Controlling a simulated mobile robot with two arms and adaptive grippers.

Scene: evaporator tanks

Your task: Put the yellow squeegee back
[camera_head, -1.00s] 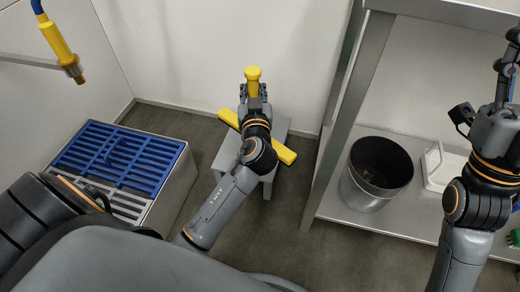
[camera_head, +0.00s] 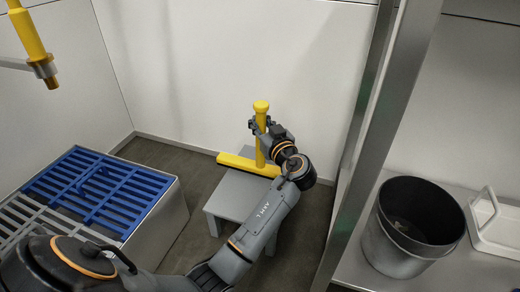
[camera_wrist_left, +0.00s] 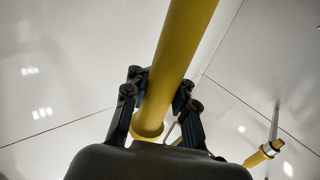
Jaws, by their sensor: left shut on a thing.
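The yellow squeegee (camera_head: 260,140) is upright, with its handle pointing up and its wide yellow head low. My left gripper (camera_head: 260,126) is shut on the handle, below its rounded top. In the left wrist view the yellow handle (camera_wrist_left: 182,55) runs up between the dark fingers (camera_wrist_left: 160,103). The squeegee head shows over a small grey stool (camera_head: 228,208); I cannot tell whether it touches the stool. Part of the head is hidden behind my left arm. My right gripper is not in view.
A blue and grey grated box (camera_head: 165,215) stands at left. A yellow hose nozzle (camera_head: 28,35) hangs in a metal holder at upper left. At right, a metal shelf post (camera_head: 375,145) rises beside a dark bucket (camera_head: 410,228) and a white handled item (camera_head: 497,222). White walls close the back.

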